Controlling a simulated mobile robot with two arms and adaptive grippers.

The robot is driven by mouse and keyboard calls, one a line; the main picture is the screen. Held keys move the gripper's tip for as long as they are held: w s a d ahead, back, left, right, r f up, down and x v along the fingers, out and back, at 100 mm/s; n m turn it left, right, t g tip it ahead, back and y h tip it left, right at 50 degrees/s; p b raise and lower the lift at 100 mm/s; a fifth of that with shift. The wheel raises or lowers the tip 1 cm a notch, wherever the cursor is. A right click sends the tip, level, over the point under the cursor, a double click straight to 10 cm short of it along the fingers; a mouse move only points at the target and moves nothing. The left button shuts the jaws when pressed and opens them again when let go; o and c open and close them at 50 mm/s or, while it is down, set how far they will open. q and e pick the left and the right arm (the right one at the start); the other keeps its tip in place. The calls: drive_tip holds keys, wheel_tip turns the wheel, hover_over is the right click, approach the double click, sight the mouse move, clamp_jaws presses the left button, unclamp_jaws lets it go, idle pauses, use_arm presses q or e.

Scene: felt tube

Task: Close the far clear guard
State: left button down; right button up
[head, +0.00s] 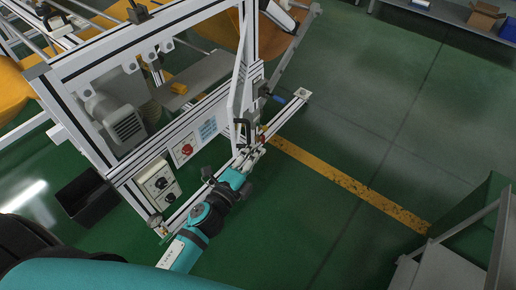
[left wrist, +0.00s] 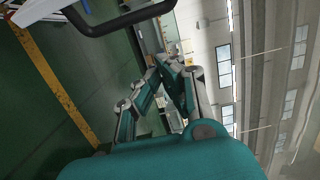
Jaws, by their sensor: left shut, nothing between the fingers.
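The far clear guard (head: 236,98) appears to be the narrow pale-framed panel at the machine's right end in the head view. It is seen at a steep angle, and its clear pane is hard to make out. I cannot tell how far open it stands. A black handle (head: 239,124) is near its lower end. A black bar handle also shows at the top of the left wrist view (left wrist: 122,22), beside a pale frame part. My left gripper (head: 257,147) is shut and empty, close to the handle; contact is unclear. Its fingers also show in the wrist view (left wrist: 165,62). My right gripper is not in view.
The machine's aluminium frame carries a red-knobbed switch box (head: 185,149) and a grey control box (head: 158,184) left of my left arm. A low rail (head: 289,108) sticks out at right. Green floor with a yellow line (head: 345,181) is clear. Grey shelving stands lower right.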

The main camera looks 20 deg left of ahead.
use_arm(q)
drive_tip(key=p+x, duration=0.1)
drive_tip(key=x, duration=0.8)
drive_tip(key=s+a, duration=0.1)
drive_tip(key=a, duration=0.1)
drive_tip(key=s+a+p, duration=0.1)
drive_tip(key=shift+s+a+f, duration=0.1)
drive_tip(key=shift+s+a, duration=0.1)
drive_tip(key=shift+a, duration=0.2)
